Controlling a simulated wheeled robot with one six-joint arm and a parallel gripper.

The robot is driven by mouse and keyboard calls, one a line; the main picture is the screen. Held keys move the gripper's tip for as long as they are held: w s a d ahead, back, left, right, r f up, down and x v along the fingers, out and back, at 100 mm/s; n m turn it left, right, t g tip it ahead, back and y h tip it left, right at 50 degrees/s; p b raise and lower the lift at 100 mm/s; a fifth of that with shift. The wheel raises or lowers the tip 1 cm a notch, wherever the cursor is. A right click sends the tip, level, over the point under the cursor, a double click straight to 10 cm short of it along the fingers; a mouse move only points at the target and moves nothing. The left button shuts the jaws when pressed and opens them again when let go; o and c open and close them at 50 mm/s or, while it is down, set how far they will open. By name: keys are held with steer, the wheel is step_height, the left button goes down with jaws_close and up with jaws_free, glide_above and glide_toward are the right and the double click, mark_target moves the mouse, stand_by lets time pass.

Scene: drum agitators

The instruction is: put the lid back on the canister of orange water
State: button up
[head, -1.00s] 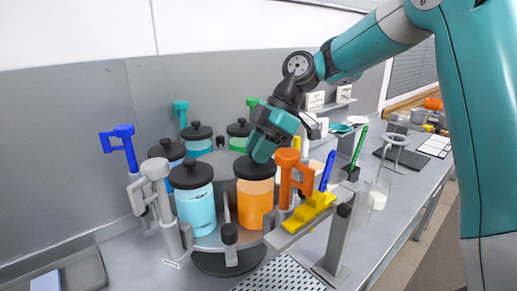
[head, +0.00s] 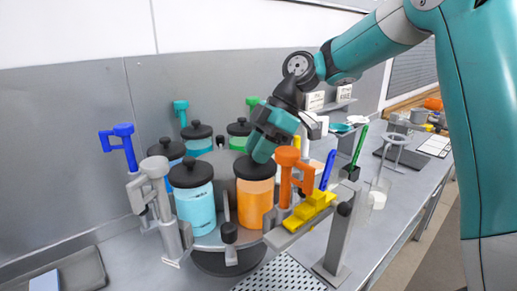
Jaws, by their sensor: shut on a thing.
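The canister of orange water (head: 255,205) stands upright at the front right of a round carousel. Its black lid (head: 252,170) sits on its top, level as far as I can see. My gripper (head: 262,158) reaches down from the upper right and is shut at the knob of this lid. The arm's wrist and gripper body hide the fingertips and the knob, so the exact grip and whether the lid is fully seated cannot be made out.
Canisters of blue (head: 195,205) and green (head: 239,132) water, with black lids, share the carousel (head: 215,238). An orange agitator (head: 290,175) stands close on the right, beside a yellow block (head: 310,208). Blue (head: 122,135) and grey (head: 155,170) agitators stand left. A perforated plate (head: 280,275) lies in front.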

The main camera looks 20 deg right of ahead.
stand_by(0.3)
steer(key=o, duration=1.5)
steer(key=shift+c, duration=0.2)
steer(key=shift+r+p, duration=3.05)
steer(key=shift+r, duration=0.5)
steer(key=shift+c, duration=0.5)
steer(key=shift+f, duration=0.1)
jaws_close()
